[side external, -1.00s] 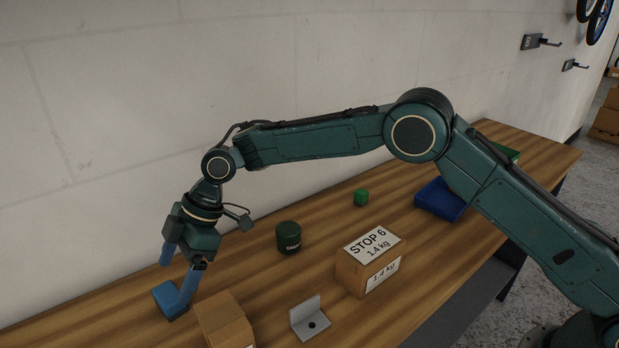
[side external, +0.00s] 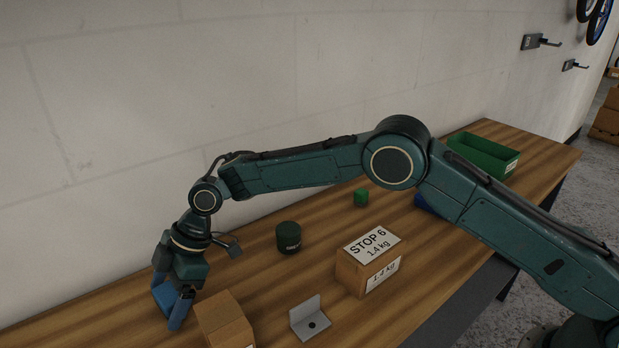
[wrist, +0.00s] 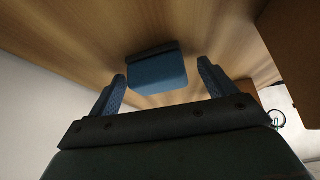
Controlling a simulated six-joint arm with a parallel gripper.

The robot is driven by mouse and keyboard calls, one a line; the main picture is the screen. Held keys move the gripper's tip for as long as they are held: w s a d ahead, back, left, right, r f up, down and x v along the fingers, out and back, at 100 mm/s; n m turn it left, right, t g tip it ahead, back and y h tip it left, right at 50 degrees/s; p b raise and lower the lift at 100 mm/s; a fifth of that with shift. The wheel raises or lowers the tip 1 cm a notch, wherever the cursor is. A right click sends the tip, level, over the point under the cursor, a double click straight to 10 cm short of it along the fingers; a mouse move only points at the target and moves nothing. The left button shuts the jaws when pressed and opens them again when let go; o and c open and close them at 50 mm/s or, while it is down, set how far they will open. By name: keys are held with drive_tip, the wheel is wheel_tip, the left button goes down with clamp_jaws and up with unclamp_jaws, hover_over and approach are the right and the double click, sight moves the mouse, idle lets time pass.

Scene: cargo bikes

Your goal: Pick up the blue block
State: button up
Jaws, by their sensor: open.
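The blue block (side external: 163,294) sits on the wooden table at the left end of the work area. In the wrist view the blue block (wrist: 157,71) shows between the two fingertips, with gaps on both sides. My gripper (side external: 168,296) is open and low over the block, its blue fingers pointing down. It also shows in the wrist view (wrist: 162,72), with one finger on each side of the block. In the side view the near finger hides part of the block. No contact between finger and block can be made out.
A small cardboard box (side external: 224,321) stands close to the right of my gripper. A grey metal bracket (side external: 310,318), a labelled box (side external: 368,262), a dark green can (side external: 289,237) and a green piece (side external: 361,197) stand further right. A green bin (side external: 480,157) is at the far end, by a partly hidden blue item (side external: 425,203).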

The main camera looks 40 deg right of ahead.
sight(167, 293)
idle(0.3)
drive_tip(key=c, duration=1.1)
drive_tip(key=shift+r, duration=0.15)
drive_tip(key=shift+r, duration=4.9)
